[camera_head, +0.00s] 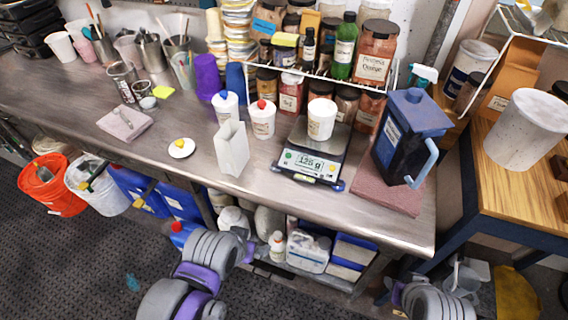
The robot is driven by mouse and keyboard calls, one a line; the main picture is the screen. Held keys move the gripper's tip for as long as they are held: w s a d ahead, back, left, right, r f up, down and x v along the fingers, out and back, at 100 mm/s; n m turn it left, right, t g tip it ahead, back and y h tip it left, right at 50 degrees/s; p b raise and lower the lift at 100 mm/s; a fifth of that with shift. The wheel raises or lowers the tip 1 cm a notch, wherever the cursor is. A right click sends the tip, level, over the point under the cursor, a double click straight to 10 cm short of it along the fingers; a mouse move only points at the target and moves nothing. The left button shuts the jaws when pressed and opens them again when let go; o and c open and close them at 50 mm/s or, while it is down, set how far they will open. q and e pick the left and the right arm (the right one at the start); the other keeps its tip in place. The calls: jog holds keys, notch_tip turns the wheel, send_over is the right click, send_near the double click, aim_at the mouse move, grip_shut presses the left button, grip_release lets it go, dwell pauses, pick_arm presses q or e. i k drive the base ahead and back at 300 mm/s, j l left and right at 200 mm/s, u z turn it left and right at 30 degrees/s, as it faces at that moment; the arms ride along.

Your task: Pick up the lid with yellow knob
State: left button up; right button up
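The lid with yellow knob (182,147) is a small white disc with a yellow knob on top. It lies flat on the steel bench, left of the white upright carton (231,149). Two white tubs stand behind the carton, one with a blue knob (225,106) and one with a red knob (262,118). My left arm shows at the bottom centre, below the bench's front edge and apart from the lid. My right arm shows at the bottom right, also low and away from the lid. I make out no fingers of either gripper.
A scale (310,162) holding a white cup (321,118) and a blue pitcher (408,135) stand to the right. A pink folded cloth (125,122) and a yellow note (163,92) lie left of the lid. A jar rack is behind. The bench in front of the lid is clear.

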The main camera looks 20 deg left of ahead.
aim_at(182, 147)
jog(key=u, duration=1.5)
jog(key=z, duration=1.25)
jog(key=i+j+z, duration=0.1)
jog(key=j, duration=0.2)
jog(key=i+j, duration=0.25)
jog(key=i+j+z, duration=0.15)
jog(key=j, duration=0.25)
